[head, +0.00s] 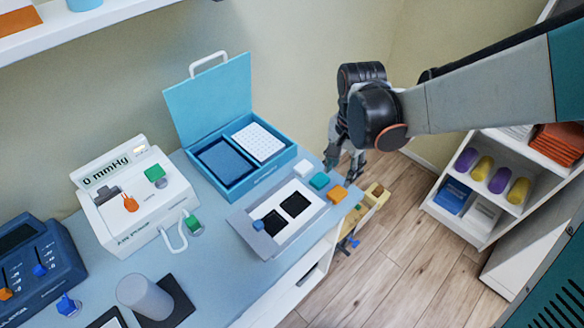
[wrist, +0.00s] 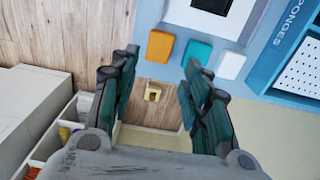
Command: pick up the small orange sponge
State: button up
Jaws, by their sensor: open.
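The small orange sponge (head: 337,193) lies on the blue tabletop near its right edge, at the end of a row with a teal sponge (head: 319,181) and a white sponge (head: 303,168). In the wrist view the orange sponge (wrist: 160,46) is beyond my fingertips, with the teal sponge (wrist: 196,53) and white sponge (wrist: 231,65) to its right. My gripper (head: 346,158) is open and empty. It hangs above and behind the row, past the table's edge in the head view. In the wrist view its fingers (wrist: 156,75) are spread apart, and nothing is between them.
A light panel with two black pads (head: 272,243) lies beside the sponges. An open blue case (head: 222,192) stands behind it, and a white mmHg device (head: 135,205) is left. A shelf (head: 453,216) with rolls stands right. Wooden floor (head: 400,265) lies between.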

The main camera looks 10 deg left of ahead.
jog(key=b, duration=0.1)
send_over(338, 193)
jog(key=f, duration=0.4)
jog(key=shift+w+a+f, duration=0.1)
jog(key=shift+w+a, duration=0.05)
jog(key=shift+w, duration=0.05)
jog(key=shift+s+f+b, duration=0.15)
jog(key=shift+f+b, duration=1.2)
jog(key=shift+f, duration=1.5)
jog(key=shift+r, duration=0.1)
jog(key=shift+c, duration=0.5)
jog(key=c, duration=0.6)
